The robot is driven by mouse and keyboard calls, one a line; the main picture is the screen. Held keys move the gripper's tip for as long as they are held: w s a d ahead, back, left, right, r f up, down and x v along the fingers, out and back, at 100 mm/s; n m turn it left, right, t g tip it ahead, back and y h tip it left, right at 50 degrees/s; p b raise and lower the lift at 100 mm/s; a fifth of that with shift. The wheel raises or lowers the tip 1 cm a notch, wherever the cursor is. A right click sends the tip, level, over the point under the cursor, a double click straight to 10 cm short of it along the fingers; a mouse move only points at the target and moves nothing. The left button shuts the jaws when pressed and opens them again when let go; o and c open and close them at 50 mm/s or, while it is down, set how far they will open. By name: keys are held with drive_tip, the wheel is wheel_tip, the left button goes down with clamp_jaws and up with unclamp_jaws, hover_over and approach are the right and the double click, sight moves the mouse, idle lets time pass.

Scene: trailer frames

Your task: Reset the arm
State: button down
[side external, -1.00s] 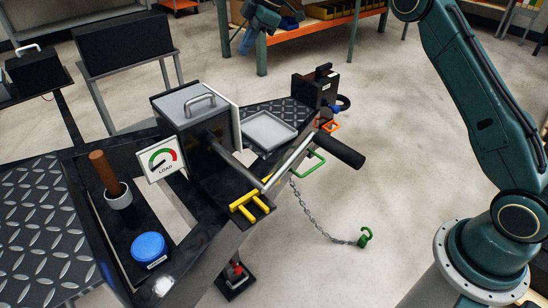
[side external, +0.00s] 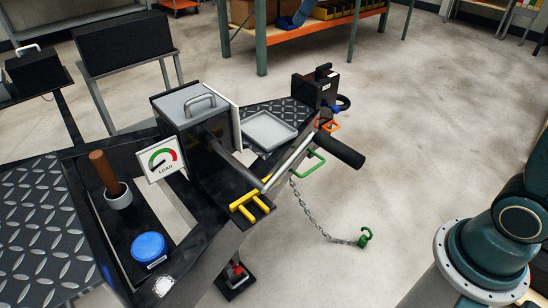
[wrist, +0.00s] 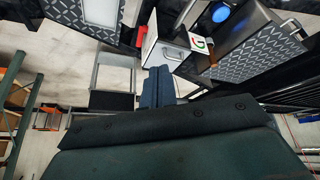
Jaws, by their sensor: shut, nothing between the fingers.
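My gripper's blue fingers (wrist: 157,86) show in the middle of the wrist view, pressed together with nothing between them. The dark wrist housing fills the bottom of that view. Beyond the fingers lie the trailer frame and a white-faced box with a handle (wrist: 168,48). The gripper is out of the side external view. There, only the lower part of my arm shows at the right edge, on its round base.
In the side view, the trailer carries a box with a handle (side external: 189,104), a load gauge (side external: 162,160), a blue-lidded container (side external: 148,247) and a black-gripped crank (side external: 340,149). A chain with a green hook (side external: 365,237) reaches the floor. An orange shelf (side external: 310,30) stands behind.

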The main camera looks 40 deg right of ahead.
drive_tip(key=s+d+f+m+h, duration=0.1)
drive_tip(key=s+f+m, duration=0.1)
drive_tip(key=s, duration=0.7)
drive_tip(key=s+d+f+m+h, duration=0.1)
drive_tip(key=s+f, duration=0.3)
drive_tip(key=s, duration=0.4)
drive_tip(key=s+d+f+m, duration=0.3)
drive_tip(key=s+f+m, duration=0.1)
drive_tip(key=s, duration=0.5)
drive_tip(key=shift+s+d+t+h, duration=0.15)
drive_tip(key=shift+s+t+h, duration=0.15)
drive_tip(key=shift+s+h, duration=0.1)
